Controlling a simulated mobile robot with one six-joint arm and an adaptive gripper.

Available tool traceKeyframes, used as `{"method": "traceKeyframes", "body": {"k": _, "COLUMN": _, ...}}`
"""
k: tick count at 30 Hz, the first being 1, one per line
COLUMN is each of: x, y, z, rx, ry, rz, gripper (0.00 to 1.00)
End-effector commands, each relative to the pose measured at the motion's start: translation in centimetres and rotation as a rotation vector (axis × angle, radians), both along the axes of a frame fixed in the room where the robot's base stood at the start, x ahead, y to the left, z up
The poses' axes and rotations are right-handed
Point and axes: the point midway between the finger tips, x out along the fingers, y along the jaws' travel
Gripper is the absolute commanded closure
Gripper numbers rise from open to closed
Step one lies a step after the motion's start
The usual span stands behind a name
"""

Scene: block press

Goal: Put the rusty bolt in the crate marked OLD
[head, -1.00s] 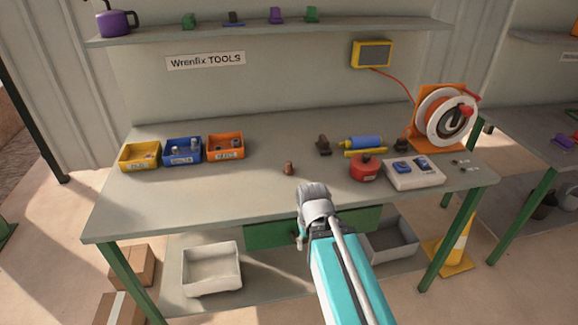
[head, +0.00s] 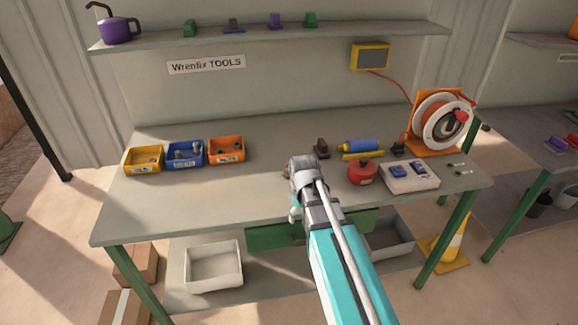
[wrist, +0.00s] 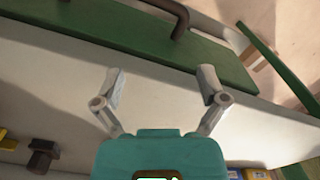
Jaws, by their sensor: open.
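A small brown piece, seemingly the rusty bolt (head: 286,173), stands on the workbench; in the head view my gripper (head: 303,168) now covers most of it. I cannot make it out in the wrist view. My gripper is open and empty, and its two spread fingers (wrist: 162,76) show over the bench's front edge in the wrist view. A yellow crate (head: 142,170), whose small label seems to read OLD, stands at the left end of a row on the bench, well left of my gripper.
A blue crate (head: 185,160) and an orange crate (head: 227,157) stand beside the yellow one. A dark block (head: 322,148), blue cylinder (head: 362,146), red tin (head: 362,173) and white switch box (head: 409,177) are right of my gripper. The bench's left front is clear.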

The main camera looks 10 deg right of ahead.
Motion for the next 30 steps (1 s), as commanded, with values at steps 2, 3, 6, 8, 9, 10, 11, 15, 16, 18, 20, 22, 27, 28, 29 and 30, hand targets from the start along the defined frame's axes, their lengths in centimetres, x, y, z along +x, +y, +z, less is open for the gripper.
{"method": "traceKeyframes", "body": {"k": 2, "x": 2.9, "y": 0.0, "z": 2.4, "rx": 0.000, "ry": 0.000, "rz": 0.105, "gripper": 0.08}}
{"method": "traceKeyframes", "body": {"k": 3, "x": 4.0, "y": 0.0, "z": 3.2, "rx": 0.000, "ry": 0.000, "rz": 0.163, "gripper": 0.08}}
{"method": "traceKeyframes", "body": {"k": 6, "x": 6.9, "y": 0.0, "z": 5.2, "rx": 0.000, "ry": 0.000, "rz": 0.313, "gripper": 0.08}}
{"method": "traceKeyframes", "body": {"k": 8, "x": 8.6, "y": 0.0, "z": 6.3, "rx": 0.000, "ry": 0.000, "rz": 0.405, "gripper": 0.08}}
{"method": "traceKeyframes", "body": {"k": 9, "x": 9.8, "y": 0.1, "z": 7.1, "rx": 0.000, "ry": 0.000, "rz": 0.467, "gripper": 0.08}}
{"method": "traceKeyframes", "body": {"k": 10, "x": 10.7, "y": 0.1, "z": 7.7, "rx": 0.000, "ry": 0.000, "rz": 0.513, "gripper": 0.08}}
{"method": "traceKeyframes", "body": {"k": 11, "x": 11.5, "y": 0.1, "z": 8.3, "rx": 0.000, "ry": 0.000, "rz": 0.559, "gripper": 0.08}}
{"method": "traceKeyframes", "body": {"k": 15, "x": 15.4, "y": 0.1, "z": 10.8, "rx": 0.000, "ry": 0.000, "rz": 0.768, "gripper": 0.08}}
{"method": "traceKeyframes", "body": {"k": 16, "x": 16.1, "y": 0.1, "z": 11.3, "rx": 0.000, "ry": 0.000, "rz": 0.809, "gripper": 0.08}}
{"method": "traceKeyframes", "body": {"k": 18, "x": 17.6, "y": 0.1, "z": 12.2, "rx": 0.000, "ry": 0.000, "rz": 0.897, "gripper": 0.08}}
{"method": "traceKeyframes", "body": {"k": 20, "x": 18.7, "y": 0.1, "z": 12.9, "rx": 0.000, "ry": 0.000, "rz": 0.963, "gripper": 0.08}}
{"method": "traceKeyframes", "body": {"k": 22, "x": 19.7, "y": 0.1, "z": 13.5, "rx": 0.001, "ry": 0.000, "rz": 1.024, "gripper": 0.08}}
{"method": "traceKeyframes", "body": {"k": 27, "x": 20.9, "y": 0.1, "z": 14.1, "rx": 0.000, "ry": -0.001, "rz": 1.108, "gripper": 0.08}}
{"method": "traceKeyframes", "body": {"k": 28, "x": 20.9, "y": 0.1, "z": 14.1, "rx": 0.000, "ry": -0.001, "rz": 1.115, "gripper": 0.08}}
{"method": "traceKeyframes", "body": {"k": 29, "x": 21.0, "y": 0.1, "z": 14.1, "rx": 0.000, "ry": -0.001, "rz": 1.119, "gripper": 0.08}}
{"method": "traceKeyframes", "body": {"k": 30, "x": 21.0, "y": 0.1, "z": 14.1, "rx": 0.000, "ry": -0.001, "rz": 1.122, "gripper": 0.08}}
